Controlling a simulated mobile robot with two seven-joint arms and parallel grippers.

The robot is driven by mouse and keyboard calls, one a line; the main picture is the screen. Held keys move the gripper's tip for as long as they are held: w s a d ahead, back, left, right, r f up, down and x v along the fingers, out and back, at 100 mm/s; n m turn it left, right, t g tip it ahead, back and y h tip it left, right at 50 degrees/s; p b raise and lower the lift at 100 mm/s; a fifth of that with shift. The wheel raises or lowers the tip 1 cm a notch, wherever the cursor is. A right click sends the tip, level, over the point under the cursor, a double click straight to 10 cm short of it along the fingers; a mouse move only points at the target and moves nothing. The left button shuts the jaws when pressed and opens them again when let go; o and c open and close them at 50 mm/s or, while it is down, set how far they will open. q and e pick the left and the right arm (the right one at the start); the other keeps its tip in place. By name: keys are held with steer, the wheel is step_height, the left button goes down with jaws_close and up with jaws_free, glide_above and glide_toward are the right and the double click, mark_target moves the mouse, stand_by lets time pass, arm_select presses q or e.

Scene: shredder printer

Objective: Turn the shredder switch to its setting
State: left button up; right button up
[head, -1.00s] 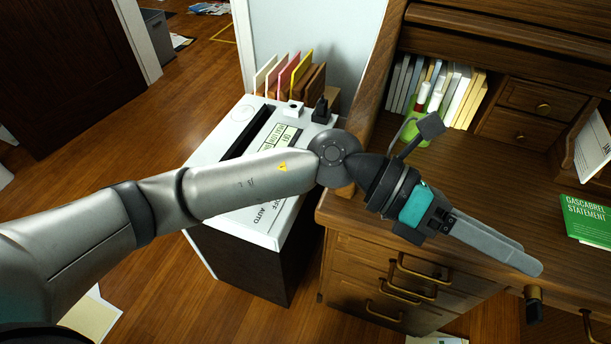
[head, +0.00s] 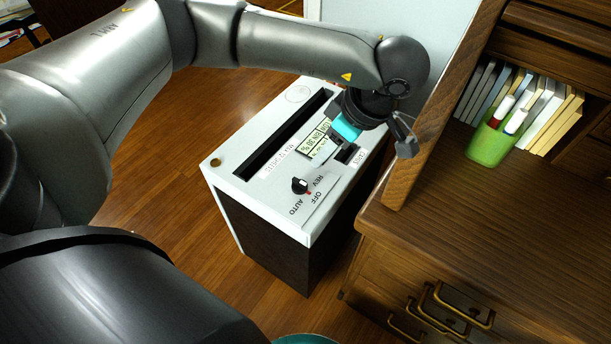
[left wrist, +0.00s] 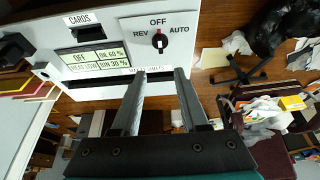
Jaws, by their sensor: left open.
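The shredder (head: 222,172) is a white-topped, dark-bodied cabinet left of the desk. Its black rotary switch (head: 300,185) sits near the front edge of the top, with REV, OFF and AUTO printed around it. The switch's red mark is on the OFF side. My right gripper is not in view.
The wooden desk (head: 470,230) stands close on the right, its side panel (head: 436,110) rising near my left wrist. A green pen cup (head: 490,143) and books (head: 525,105) are on it. The shredder's paper slot (head: 285,138) is beside the display. Floor is open left of the shredder.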

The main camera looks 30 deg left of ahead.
mark_target(301, 182)
arm_select(q)
steer(key=b+x, duration=0.4)
steer(key=x, duration=0.8)
steer(key=shift+s+f, duration=0.1)
steer(key=shift+f, duration=0.25)
steer(key=shift+b+x, duration=0.35)
steer(key=shift+x, duration=0.45)
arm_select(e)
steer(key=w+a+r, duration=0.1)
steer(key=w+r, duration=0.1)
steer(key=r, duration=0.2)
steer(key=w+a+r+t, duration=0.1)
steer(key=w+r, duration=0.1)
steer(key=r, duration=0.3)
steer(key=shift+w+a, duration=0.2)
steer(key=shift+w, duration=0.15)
arm_select(q)
jaws_close()
